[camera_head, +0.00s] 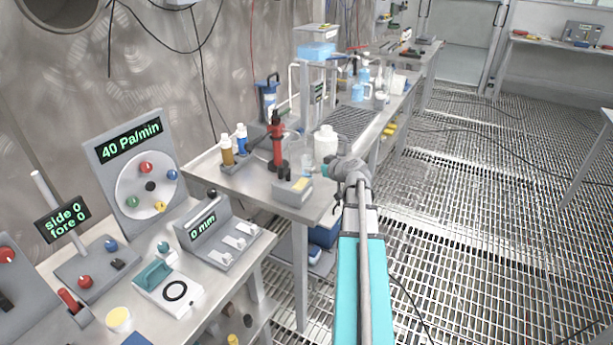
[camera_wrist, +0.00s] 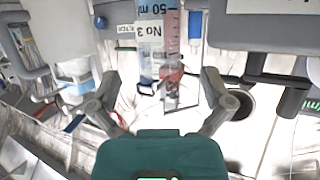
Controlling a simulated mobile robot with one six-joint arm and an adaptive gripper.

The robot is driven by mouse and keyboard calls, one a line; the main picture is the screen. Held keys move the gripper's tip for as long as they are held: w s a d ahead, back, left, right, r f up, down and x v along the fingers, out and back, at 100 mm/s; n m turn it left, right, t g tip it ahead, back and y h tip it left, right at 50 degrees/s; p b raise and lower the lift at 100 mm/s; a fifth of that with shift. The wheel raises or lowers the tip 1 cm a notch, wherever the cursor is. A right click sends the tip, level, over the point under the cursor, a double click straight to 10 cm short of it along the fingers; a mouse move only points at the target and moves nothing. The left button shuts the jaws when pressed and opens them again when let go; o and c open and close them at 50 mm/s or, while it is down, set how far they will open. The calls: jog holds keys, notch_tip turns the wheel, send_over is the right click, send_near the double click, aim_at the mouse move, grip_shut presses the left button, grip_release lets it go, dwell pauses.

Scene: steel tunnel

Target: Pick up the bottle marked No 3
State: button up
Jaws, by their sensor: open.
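A clear bottle marked No 3 (camera_wrist: 150,30) shows at the top middle of the wrist view, with its lettering upside down. Nothing is held. In the head view my gripper (camera_head: 340,171) is at the near right edge of the steel table, close to a white jug (camera_head: 326,144). I cannot tell for sure which item there bears the No 3 mark.
A red stand (camera_head: 277,142), small orange and blue bottles (camera_head: 227,152) and a grey box (camera_head: 293,191) crowd this steel table (camera_head: 257,182). A panel reading 40 Pa/min (camera_head: 129,142) stands front left.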

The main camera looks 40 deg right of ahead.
aim_at(304, 156)
jog(key=shift+w, duration=0.15)
jog(key=shift+b+x, duration=1)
jog(key=shift+x, duration=1.6)
jog(key=shift+f, duration=0.1)
jog(key=c, duration=1.3)
notch_tip(304, 156, up, 3)
jog(key=p, duration=0.3)
jog(key=s, duration=1.8)
jog(key=shift+s+r+p, duration=0.1)
jog(key=shift+r+p, duration=0.2)
